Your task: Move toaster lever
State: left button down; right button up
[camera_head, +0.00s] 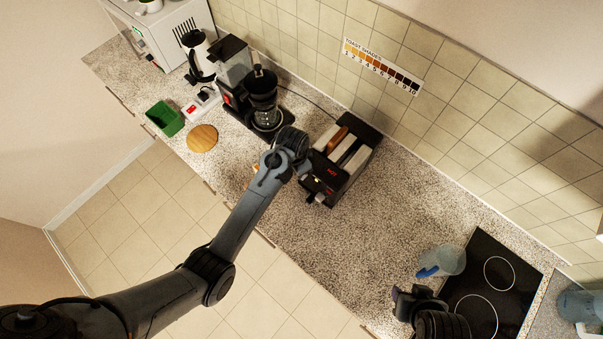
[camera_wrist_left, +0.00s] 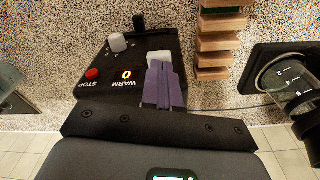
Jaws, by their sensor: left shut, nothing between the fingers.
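The black toaster (camera_head: 352,178) with pale slot tops stands on the counter in the head view, and a brown bread slice (camera_head: 337,139) sticks up from it. Its front panel (camera_wrist_left: 112,60) shows in the left wrist view with a red STOP button (camera_wrist_left: 92,73), a lit "0", a grey-white knob (camera_wrist_left: 118,42) and a pale block (camera_wrist_left: 158,56), perhaps the lever. My left gripper (camera_wrist_left: 162,66) is shut and empty, its purple fingertips right at this block; contact is unclear. My right gripper (camera_head: 405,299) is by the hob; its jaw state is unclear.
A coffee maker (camera_head: 235,68) stands left of the toaster. A wooden slatted rack (camera_wrist_left: 216,45) is close beside my left fingers. A clear jug (camera_head: 448,259) with a blue handle stands beside the black hob (camera_head: 495,257). Counter right of the toaster is clear.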

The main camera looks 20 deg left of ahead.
pick_arm(q)
jog(key=shift+f, duration=0.55)
jog(key=shift+f, duration=0.1)
